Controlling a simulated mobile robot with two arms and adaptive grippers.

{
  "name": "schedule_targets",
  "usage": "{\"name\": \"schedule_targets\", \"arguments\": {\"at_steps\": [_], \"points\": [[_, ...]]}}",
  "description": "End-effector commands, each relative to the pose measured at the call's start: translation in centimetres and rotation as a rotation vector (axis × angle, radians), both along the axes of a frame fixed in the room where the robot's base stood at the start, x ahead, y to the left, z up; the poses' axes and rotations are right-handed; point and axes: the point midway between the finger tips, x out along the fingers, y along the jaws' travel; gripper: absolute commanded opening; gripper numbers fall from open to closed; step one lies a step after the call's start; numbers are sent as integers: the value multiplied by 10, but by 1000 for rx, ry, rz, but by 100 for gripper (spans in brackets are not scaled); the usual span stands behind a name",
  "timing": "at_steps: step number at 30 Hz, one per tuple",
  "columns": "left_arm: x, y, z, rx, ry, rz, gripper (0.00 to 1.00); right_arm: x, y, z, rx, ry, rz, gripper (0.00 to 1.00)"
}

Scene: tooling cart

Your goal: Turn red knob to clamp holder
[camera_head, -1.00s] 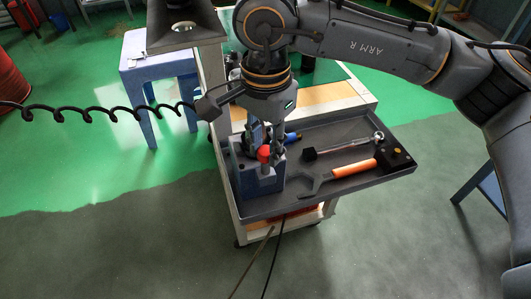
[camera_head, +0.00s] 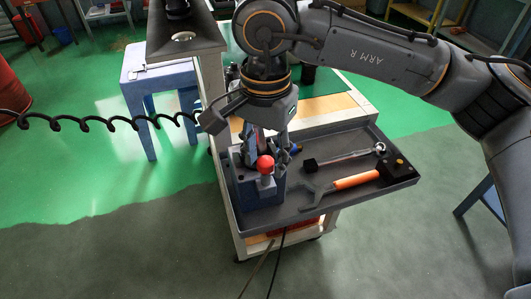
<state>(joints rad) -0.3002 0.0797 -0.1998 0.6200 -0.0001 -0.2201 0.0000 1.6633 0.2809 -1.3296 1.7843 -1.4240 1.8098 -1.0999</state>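The red knob (camera_head: 265,165) is a round red head on top of the blue-grey clamp block (camera_head: 258,192), which stands at the left end of the tray. My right gripper (camera_head: 265,151) points down from above, just behind the knob in the picture. Its two fingers are spread, one to each side of the knob's upper part, with a gap between them. I cannot tell whether either finger touches the knob. The holder in the clamp is not clearly visible behind the fingers. My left gripper is out of view.
A blue stool (camera_head: 160,78) stands at left. A black coiled cable (camera_head: 100,123) hangs across the left side.

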Motion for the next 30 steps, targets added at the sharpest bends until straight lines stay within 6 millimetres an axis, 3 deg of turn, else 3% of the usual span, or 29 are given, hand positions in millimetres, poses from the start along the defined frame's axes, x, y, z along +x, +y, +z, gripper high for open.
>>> {"name": "schedule_targets", "arguments": {"at_steps": [9,13,24,30], "points": [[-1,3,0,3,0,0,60,0,0,0,-1,0,-1,50],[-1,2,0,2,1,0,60,1,0,10,0,-2,-1,50],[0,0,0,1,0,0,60,0,1,85,1,-3,-1,50],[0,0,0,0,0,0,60,0,0,112,0,0,-1,50]]}}
